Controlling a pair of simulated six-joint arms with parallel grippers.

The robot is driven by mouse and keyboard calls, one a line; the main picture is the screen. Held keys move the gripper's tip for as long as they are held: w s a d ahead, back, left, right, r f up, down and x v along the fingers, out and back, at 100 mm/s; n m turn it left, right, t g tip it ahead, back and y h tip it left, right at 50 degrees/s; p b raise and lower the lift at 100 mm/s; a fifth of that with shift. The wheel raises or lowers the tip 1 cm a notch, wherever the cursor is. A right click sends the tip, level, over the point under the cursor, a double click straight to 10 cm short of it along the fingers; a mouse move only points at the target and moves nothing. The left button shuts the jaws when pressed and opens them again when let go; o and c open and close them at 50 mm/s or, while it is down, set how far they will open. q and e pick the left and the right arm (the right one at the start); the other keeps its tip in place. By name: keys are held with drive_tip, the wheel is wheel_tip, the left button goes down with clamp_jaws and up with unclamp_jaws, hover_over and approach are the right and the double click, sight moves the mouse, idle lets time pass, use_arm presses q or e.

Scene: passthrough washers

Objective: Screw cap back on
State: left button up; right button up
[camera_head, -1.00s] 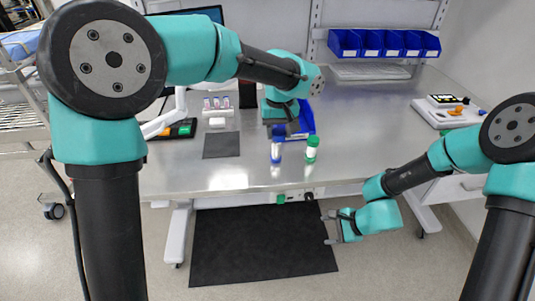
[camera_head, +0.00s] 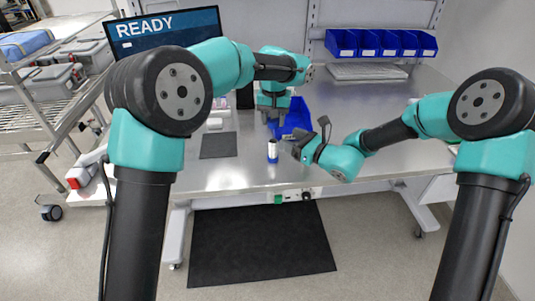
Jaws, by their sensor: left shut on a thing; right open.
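My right gripper (camera_head: 303,137) is open, just right of the vial, over the table's front part. The green-capped bottle seen earlier is not visible; the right gripper covers that area.
A blue tray (camera_head: 297,117) lies behind the grippers. A dark mat (camera_head: 218,145) lies left of the vial. A row of blue bins (camera_head: 380,44) is at the back right. A monitor (camera_head: 165,27) reads READY. The table's right side is mostly clear.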

sight(273, 149)
drive_tip(key=shift+f, duration=0.15)
wheel_tip(273, 149, down, 7)
drive_tip(key=shift+f, duration=0.1)
drive_tip(key=x, duration=0.7)
drive_tip(key=shift+w+a+f, duration=0.1)
drive_tip(key=shift+a+f, duration=0.05)
drive_tip(key=shift+f, duration=0.15)
drive_tip(key=shift+c, duration=0.5)
clamp_jaws()
